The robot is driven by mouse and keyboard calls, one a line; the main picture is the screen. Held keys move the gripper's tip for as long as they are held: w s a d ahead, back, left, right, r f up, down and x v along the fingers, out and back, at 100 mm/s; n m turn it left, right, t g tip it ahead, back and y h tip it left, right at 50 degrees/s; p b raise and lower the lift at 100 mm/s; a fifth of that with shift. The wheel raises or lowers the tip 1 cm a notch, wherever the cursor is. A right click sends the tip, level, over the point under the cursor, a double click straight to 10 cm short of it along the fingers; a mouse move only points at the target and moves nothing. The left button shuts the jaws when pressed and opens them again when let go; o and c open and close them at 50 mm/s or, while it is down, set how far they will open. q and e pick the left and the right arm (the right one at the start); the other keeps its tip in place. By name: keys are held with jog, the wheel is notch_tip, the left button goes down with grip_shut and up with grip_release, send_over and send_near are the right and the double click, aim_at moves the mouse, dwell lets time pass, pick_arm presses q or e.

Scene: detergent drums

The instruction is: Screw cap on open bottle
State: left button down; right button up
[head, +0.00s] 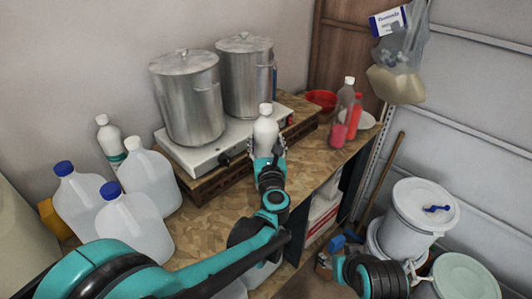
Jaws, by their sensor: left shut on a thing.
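A white bottle (265,132) stands upright at the front edge of the hot plate, in the middle of the head view. Its top (265,109) is white; I cannot tell whether this is a cap or a bare neck. My left gripper (267,155) is shut on the bottle's lower part, with its fingers on either side. My right arm comes in at the bottom right. Its gripper (412,272) is low, beside the white drum, and its fingers are too unclear to read. I see no loose cap that I can identify for sure.
Two steel pots (188,100) stand on the hot plate (200,155) behind the bottle. Several jugs (150,185) fill the workbench's left side. Bottles (343,112) and a red bowl (320,99) are at its far right. A white drum (412,225) with a small blue item (437,208) stands right.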

pick_arm(q)
jog(key=shift+f+b, duration=0.8)
jog(key=shift+f, duration=1.3)
jog(key=shift+c, duration=2.1)
grip_release()
jog(key=s+d+p, duration=0.1)
jog(key=s, duration=1.1)
jog(key=shift+p, duration=0.3)
